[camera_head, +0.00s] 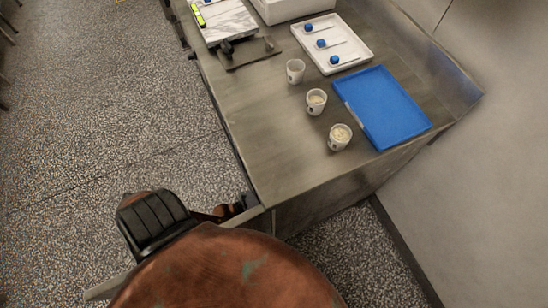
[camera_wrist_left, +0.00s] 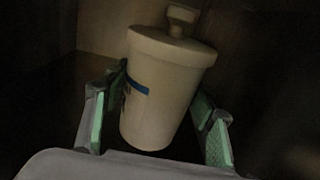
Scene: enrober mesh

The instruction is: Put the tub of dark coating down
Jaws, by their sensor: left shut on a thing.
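A pale lidded tub (camera_wrist_left: 160,115) with a knob on its lid and a blue band on its side fills the middle of the left wrist view. It looks slightly tilted there. My left gripper (camera_wrist_left: 162,90) has its green-padded fingers on either side of the tub and is shut on it. The lid hides what is inside, so no dark coating shows. The surroundings in that view are too dark to tell whether the tub's base touches anything. The tub cannot be made out in the head view. My right gripper is in neither view.
A steel table (camera_head: 262,125) carries three small white cups, one of them here (camera_head: 340,137), a blue tray (camera_head: 392,108) and a white tray (camera_head: 346,62) with blue-ended sticks. A marbled slab (camera_head: 228,24) lies at the far left. The table's left and near parts are bare.

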